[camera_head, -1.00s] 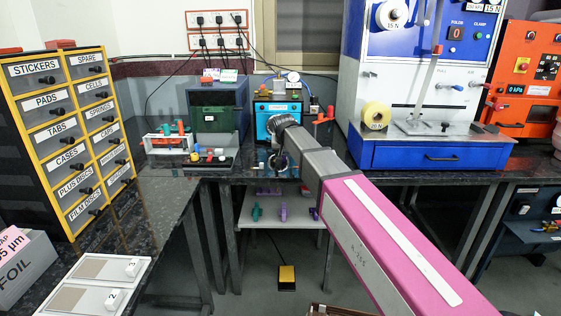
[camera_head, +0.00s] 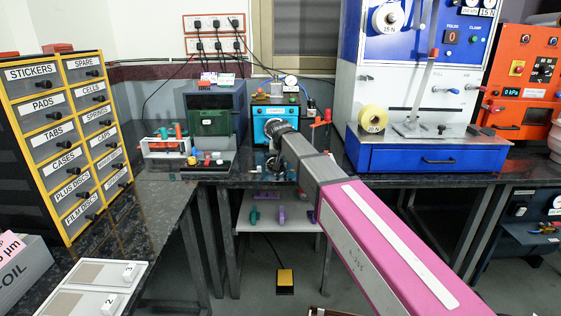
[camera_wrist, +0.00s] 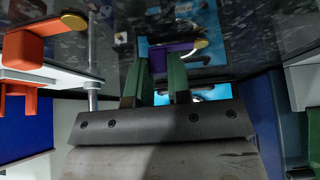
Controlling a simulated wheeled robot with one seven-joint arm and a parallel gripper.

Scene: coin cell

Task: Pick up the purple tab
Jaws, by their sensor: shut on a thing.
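My gripper (camera_wrist: 160,72) shows in the wrist view with its two green fingers close together. It is shut on the purple tab (camera_wrist: 164,54), a purple piece with a yellowish rounded end, which sticks out past the right fingertip. In the head view my arm reaches over the back bench to the front of the small teal machine (camera_head: 277,127). The fingers and the tab are too small and covered to make out there.
An orange piece with a yellow end (camera_wrist: 29,45) stands close on the left in the wrist view, beside a thin metal post (camera_wrist: 92,60). Purple and green pieces lie on the shelf (camera_head: 297,222) below the bench. A blue drawer unit (camera_head: 400,158) stands to the right.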

